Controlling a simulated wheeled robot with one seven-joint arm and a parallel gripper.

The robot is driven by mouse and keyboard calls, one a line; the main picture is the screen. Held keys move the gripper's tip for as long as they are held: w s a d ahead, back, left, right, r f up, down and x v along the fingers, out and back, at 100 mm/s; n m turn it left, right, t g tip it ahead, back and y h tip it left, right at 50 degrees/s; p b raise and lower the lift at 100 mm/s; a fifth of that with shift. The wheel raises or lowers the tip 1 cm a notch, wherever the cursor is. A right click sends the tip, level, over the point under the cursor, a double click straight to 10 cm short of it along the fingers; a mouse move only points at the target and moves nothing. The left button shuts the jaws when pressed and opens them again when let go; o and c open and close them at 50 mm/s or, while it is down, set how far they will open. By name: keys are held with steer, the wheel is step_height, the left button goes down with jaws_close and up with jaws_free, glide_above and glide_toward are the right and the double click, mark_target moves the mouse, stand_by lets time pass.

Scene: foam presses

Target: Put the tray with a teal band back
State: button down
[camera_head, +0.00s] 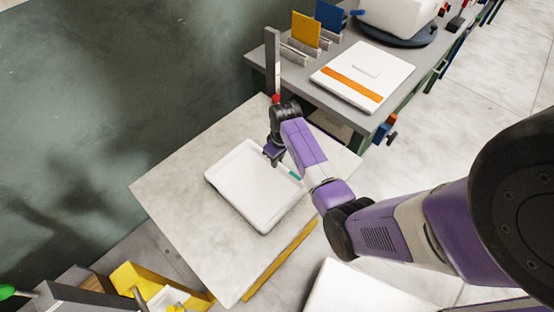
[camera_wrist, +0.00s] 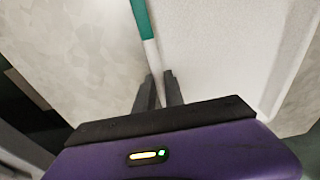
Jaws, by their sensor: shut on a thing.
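The white tray (camera_head: 252,188) lies flat on, or just above, a pale stone-like table top (camera_head: 160,190); I cannot tell if it touches. A short stretch of its teal band (camera_head: 296,174) shows beside my arm. My gripper (camera_head: 275,156) is at the tray's far right edge. In the wrist view the tray (camera_wrist: 220,45) fills the right side, and the teal band (camera_wrist: 141,18) runs along its rim. My gripper's fingers (camera_wrist: 160,90) are shut on that rim, just below the teal part.
A grey bench (camera_head: 290,95) behind holds a white tray with an orange band (camera_head: 352,88), yellow (camera_head: 306,30) and blue (camera_head: 330,15) plates in holders, and a white machine (camera_head: 398,16). A grey post (camera_head: 272,55) rises near my gripper. A yellow bin (camera_head: 140,280) stands lower left.

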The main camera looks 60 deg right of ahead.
steer(key=c, duration=1.4)
jaws_free()
steer(key=shift+f, duration=0.1)
steer(key=shift+c, duration=0.2)
